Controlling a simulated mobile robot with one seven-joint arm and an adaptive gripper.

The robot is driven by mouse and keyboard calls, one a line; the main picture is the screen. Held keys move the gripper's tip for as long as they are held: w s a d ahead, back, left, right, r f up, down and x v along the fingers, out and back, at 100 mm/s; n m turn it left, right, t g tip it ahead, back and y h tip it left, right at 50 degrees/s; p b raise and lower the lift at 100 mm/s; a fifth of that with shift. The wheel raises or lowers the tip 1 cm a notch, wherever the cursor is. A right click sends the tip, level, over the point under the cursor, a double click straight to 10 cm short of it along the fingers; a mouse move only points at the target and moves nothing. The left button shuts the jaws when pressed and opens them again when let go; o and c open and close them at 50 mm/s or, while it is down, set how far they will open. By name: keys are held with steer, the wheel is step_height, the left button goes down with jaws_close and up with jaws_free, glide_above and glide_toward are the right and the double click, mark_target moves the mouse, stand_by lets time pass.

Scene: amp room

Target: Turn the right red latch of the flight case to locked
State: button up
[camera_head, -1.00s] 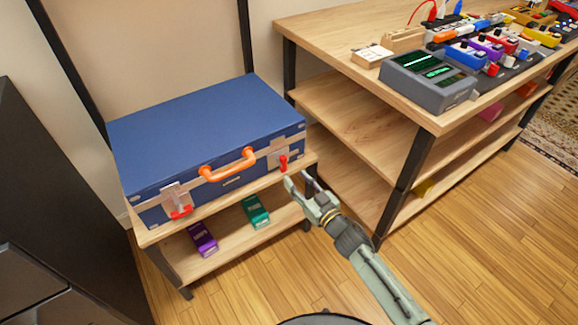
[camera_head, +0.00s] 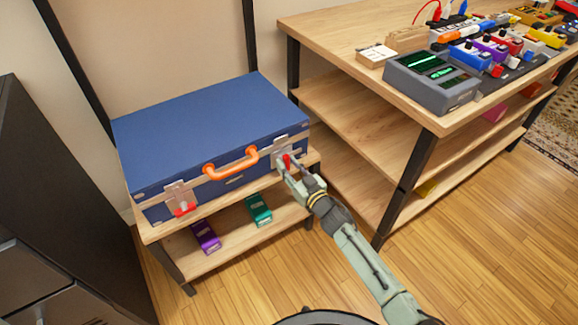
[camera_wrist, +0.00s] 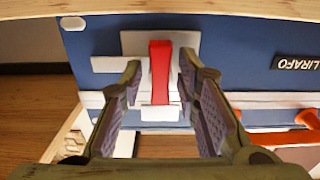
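The blue flight case (camera_head: 205,125) lies closed on a low wooden shelf, with an orange handle (camera_head: 232,165) on its front. Its right red latch (camera_head: 287,160) shows in the head view just beyond my fingertips. In the wrist view the red latch (camera_wrist: 160,72) stands lengthwise over a pale metal plate (camera_wrist: 188,45). My gripper (camera_wrist: 158,80) is open, with one finger on each side of the latch and small gaps visible. In the head view my gripper (camera_head: 287,172) is at the case's front right. The left red latch (camera_head: 184,208) is at the front left.
A purple box (camera_head: 206,237) and a green box (camera_head: 258,209) sit on the lower shelf. A wooden workbench (camera_head: 330,40) with pedals and a grey device (camera_head: 432,80) stands to the right. A dark cabinet (camera_head: 60,190) is at left; open floor lies in front.

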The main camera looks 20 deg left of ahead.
jaws_close()
steer(key=shift+n, duration=0.4)
steer(key=n+b, duration=0.1)
steer(key=n, duration=0.5)
steer(key=shift+n+b, duration=0.3)
steer(key=n+b, duration=0.1)
steer(key=n, duration=0.4)
steer(key=n+b, duration=0.1)
steer(key=n, duration=0.4)
steer(key=shift+n, duration=0.4)
